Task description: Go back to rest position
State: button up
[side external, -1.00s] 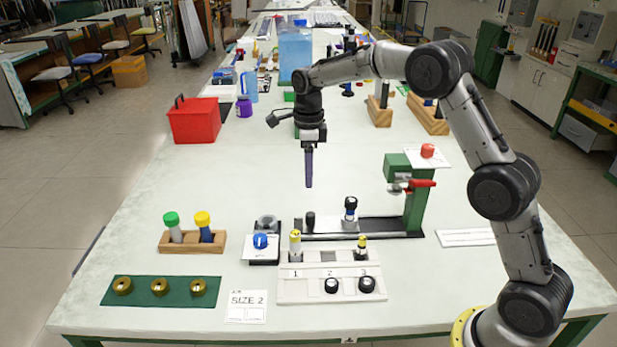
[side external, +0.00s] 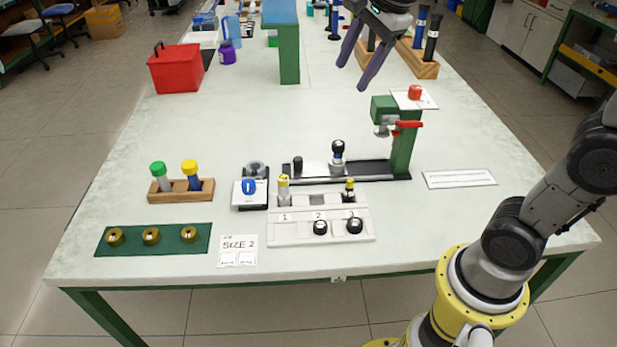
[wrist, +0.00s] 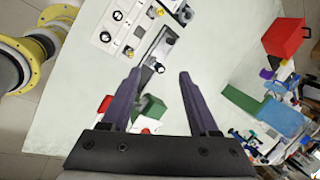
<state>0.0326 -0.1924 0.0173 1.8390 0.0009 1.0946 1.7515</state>
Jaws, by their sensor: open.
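My gripper (side external: 356,62) is at the top of the side external view, high above the back of the table, with its two dark purple fingers apart and nothing between them. In the wrist view my gripper (wrist: 158,78) also shows spread and empty fingers over the table. Below and in front of it stands the green press-like fixture (side external: 403,145) with a red handle. The white numbered block (side external: 318,228) holds yellow-topped rods in its slots and black knobs on its front. It is clear of my gripper.
A wooden rack (side external: 181,196) holds green- and yellow-capped cylinders. A green strip (side external: 132,241) carries brass rings. A red box (side external: 176,76) and a blue-topped green stand (side external: 289,60) are at the back. Wooden blocks with dark rods (side external: 424,65) stand back right.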

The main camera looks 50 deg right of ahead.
jog(key=s+f+n, duration=0.4)
jog(key=s+n, duration=0.4)
jog(key=n, duration=0.2)
jog(key=s+a+f+n+t, duration=0.1)
jog(key=s+f+n, duration=0.4)
jog(key=s+n, duration=0.4)
jog(key=shift+f+n, duration=0.2)
jog(key=shift+n, duration=0.5)
